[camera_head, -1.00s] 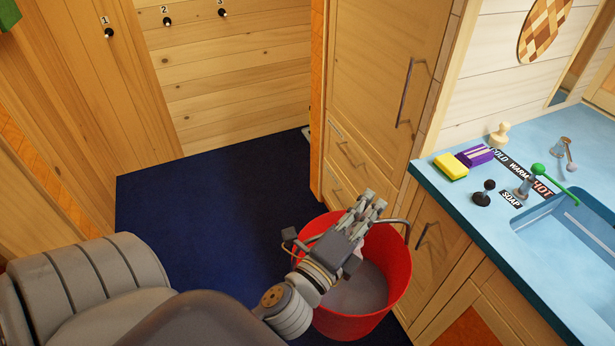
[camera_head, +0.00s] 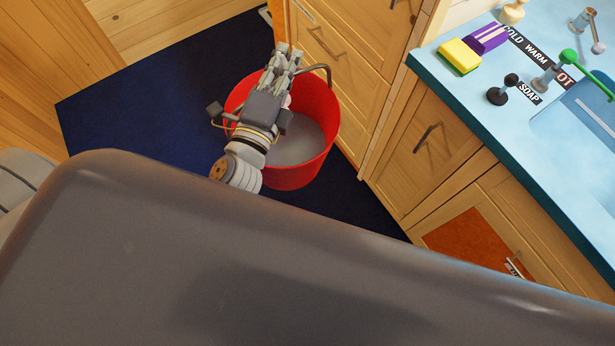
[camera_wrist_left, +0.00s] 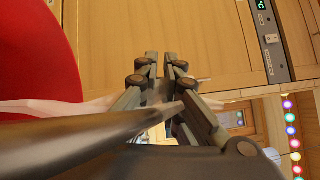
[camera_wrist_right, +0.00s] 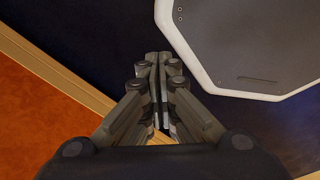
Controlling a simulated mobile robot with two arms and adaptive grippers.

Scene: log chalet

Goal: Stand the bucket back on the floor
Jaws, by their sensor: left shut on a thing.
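The red bucket (camera_head: 300,178) is upright in front of the wooden drawers, over the dark blue floor (camera_head: 130,90). Grey contents or a grey bottom show inside it. Whether its base touches the floor is hard to tell. In the left wrist view the handle (camera_wrist_left: 90,140) runs between the fingers, with the red bucket wall (camera_wrist_left: 40,50) at the left. My right gripper (camera_wrist_right: 158,60) appears only in its wrist view, shut and empty above dark floor.
Wooden drawers (camera_head: 340,60) and a cabinet (camera_head: 425,165) stand close right of the bucket. A blue counter (camera_head: 450,88) carries a yellow sponge (camera_head: 459,56), a purple block (camera_head: 487,37) and a soap tap (camera_head: 502,90). Floor left of the bucket is clear.

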